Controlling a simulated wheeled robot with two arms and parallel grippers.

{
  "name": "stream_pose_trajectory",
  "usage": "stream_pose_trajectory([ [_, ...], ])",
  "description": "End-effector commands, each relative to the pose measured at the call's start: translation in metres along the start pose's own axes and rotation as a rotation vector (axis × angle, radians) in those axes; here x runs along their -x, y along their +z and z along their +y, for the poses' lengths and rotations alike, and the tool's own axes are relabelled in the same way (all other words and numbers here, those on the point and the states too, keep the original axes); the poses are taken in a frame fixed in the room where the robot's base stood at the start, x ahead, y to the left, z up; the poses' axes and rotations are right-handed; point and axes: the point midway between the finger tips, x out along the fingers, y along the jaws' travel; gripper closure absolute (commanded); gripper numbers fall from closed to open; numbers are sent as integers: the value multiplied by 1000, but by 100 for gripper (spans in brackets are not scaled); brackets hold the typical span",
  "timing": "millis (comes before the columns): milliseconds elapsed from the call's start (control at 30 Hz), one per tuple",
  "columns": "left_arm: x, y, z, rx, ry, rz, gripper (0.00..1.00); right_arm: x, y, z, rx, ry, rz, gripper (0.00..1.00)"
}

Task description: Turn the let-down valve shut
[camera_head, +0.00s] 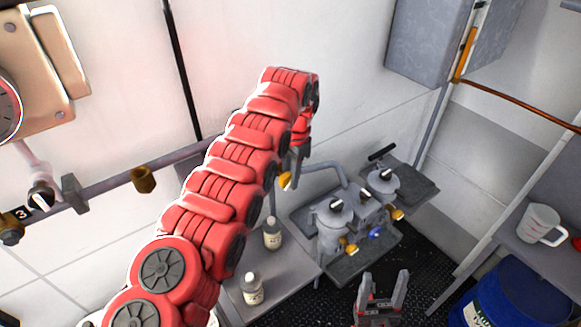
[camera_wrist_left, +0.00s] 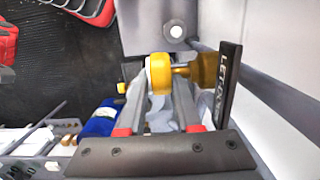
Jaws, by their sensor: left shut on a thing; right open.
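The let-down valve's yellow handle (camera_wrist_left: 160,74) sits on a brass stem in the left wrist view, beside a dark plate (camera_wrist_left: 229,85) lettered "LETDO…", partly cut off. The handle also shows as a small yellow piece in the head view (camera_head: 285,181), just below my left gripper (camera_head: 294,174). In the left wrist view my left gripper (camera_wrist_left: 161,80) is shut on the handle, its two fingers at either side. Much of the valve is hidden behind my red arm in the head view. My right gripper (camera_head: 383,284) is open and empty, pointing up at the bottom of the head view.
Grey pots with yellow-tipped fittings (camera_head: 334,220) stand right of the left gripper. Two bottles (camera_head: 272,233) stand on a grey bench (camera_head: 295,268). A blue drum (camera_head: 510,296) and a shelf with a white jug (camera_head: 540,224) are at the right. A wall pipe (camera_head: 110,187) runs left.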

Motion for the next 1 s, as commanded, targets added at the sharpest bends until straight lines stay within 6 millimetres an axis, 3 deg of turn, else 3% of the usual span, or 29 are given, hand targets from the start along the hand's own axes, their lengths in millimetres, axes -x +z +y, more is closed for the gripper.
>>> stream_pose_trajectory([
  [200,-3,2,-1,2,0,-5,100,2,0,0,0,0,0,38],
  [233,-3,2,-1,2,1,-5,66,2,0,0,0,0,0,38],
  [400,-3,2,0,1,2,-5,38,2,0,0,0,0,0,38],
  [767,0,1,0,0,2,-3,38,2,0,0,0,0,0,38],
  [1000,28,4,6,2,0,-2,38,6,1,0,0,0,0,38],
])
